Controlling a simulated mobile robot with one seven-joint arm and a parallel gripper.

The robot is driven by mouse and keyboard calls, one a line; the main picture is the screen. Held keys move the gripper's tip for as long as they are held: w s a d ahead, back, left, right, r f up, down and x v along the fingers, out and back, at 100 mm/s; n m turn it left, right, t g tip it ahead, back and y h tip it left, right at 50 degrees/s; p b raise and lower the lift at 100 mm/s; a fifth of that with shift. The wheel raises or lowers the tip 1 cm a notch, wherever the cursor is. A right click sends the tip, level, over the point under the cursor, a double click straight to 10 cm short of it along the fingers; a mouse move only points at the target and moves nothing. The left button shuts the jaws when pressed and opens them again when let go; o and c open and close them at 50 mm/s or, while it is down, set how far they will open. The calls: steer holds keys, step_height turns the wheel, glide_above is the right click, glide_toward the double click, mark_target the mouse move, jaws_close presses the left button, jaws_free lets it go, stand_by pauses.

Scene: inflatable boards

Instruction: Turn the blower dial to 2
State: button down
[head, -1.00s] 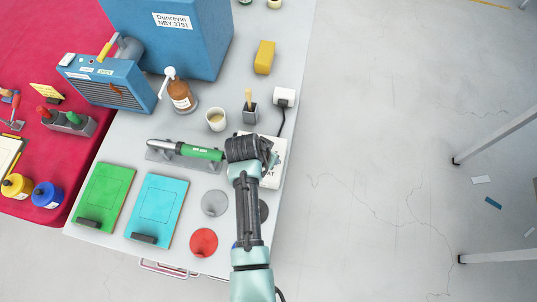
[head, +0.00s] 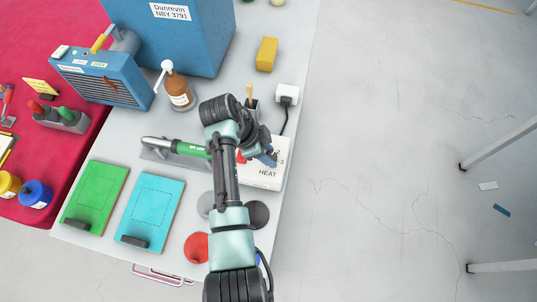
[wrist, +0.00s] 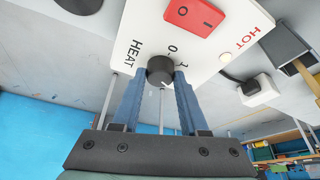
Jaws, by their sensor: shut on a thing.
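A white control box (head: 264,178) lies on the grey table, at the right edge, and carries the word HEAT. The wrist view shows its face (wrist: 125,65) with HEAT, HOT, the figures 0 and 1, a red rocker switch (wrist: 195,15) and a round dark dial (wrist: 160,68). My gripper (wrist: 160,76) is shut on the dial, one blue finger on each side. A short pale mark shows low on the dial; I cannot tell which figure it matches. Other figures are hidden by the fingers. In the head view my gripper (head: 266,158) is over the box, and the dial is hidden.
A green-handled blower (head: 185,148) lies on a grey stand left of my arm. A brush holder (head: 253,106), a plug socket (head: 287,94) with its cable and a brown bottle (head: 178,92) stand behind. Free floor lies right of the table.

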steer(key=shift+m+b, duration=0.3)
steer(key=shift+m, duration=0.3)
steer(key=shift+c, duration=2.2)
jaws_free()
steer(key=w+v, duration=0.1)
steer(key=v, duration=1.2)
steer(key=shift+s, duration=0.2)
